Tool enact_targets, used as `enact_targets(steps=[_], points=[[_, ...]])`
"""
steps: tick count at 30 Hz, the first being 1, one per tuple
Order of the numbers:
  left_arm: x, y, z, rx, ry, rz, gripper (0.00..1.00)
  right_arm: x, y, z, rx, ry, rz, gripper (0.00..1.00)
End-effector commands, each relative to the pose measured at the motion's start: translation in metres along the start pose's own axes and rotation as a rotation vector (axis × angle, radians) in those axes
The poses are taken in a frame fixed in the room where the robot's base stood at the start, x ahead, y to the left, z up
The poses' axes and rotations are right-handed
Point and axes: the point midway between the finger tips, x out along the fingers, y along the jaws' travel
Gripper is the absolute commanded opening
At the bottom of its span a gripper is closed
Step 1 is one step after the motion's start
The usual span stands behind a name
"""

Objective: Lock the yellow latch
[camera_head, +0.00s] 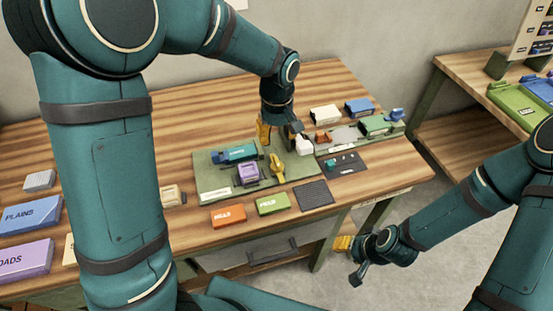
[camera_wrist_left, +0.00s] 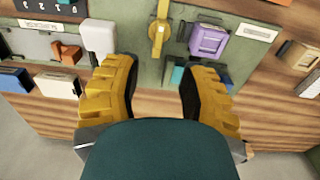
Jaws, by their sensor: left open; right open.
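The yellow latch (camera_head: 277,168) stands on the green mat (camera_head: 215,188), just right of the purple block. It also shows in the left wrist view (camera_wrist_left: 157,32), at the top centre, beyond the fingertips. My left gripper (camera_head: 280,133) is over the back of the mat, behind the latch. Its yellow fingers are spread wide with nothing between them in the left wrist view (camera_wrist_left: 158,82), and the latch lies in line with the gap, apart from both fingers. My right gripper (camera_head: 348,260) is open and empty, out beyond the table's front right edge.
A purple block (camera_head: 248,174) and a teal piece (camera_head: 236,153) sit close left of the latch. A white piece (camera_head: 304,145) is close right. Orange (camera_head: 228,216) and green (camera_head: 273,204) labelled blocks lie in front. The table's back left is clear.

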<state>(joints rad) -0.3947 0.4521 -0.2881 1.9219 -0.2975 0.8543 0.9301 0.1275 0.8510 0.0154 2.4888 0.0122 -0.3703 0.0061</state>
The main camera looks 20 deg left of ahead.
Motion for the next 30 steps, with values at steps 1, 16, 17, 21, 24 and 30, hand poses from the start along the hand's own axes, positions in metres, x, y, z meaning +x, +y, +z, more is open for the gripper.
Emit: enact_targets(steps=[1,16,17,21,24,30], points=[[0.012,-0.001,0.000,0.000,-0.002,-0.003,0.41,0.003,0.001,0.001,0.000,-0.002,0.000,0.47],[0.099,0.000,0.000,0.000,-0.002,-0.001,0.41,0.014,0.005,0.007,-0.005,-0.014,-0.002,0.47],[0.101,0.000,0.000,0.000,-0.002,-0.001,0.41,0.014,0.005,0.007,-0.005,-0.014,-0.002,0.47],[0.109,0.000,0.000,0.000,0.000,0.001,0.41,0.015,0.005,0.007,-0.005,-0.015,-0.002,0.47],[0.111,0.000,0.000,0.000,0.000,0.001,0.41,0.015,0.005,0.008,-0.005,-0.016,-0.002,0.47],[0.110,0.000,0.000,0.000,0.000,0.001,0.41,0.015,0.005,0.007,-0.005,-0.015,-0.002,0.47]])
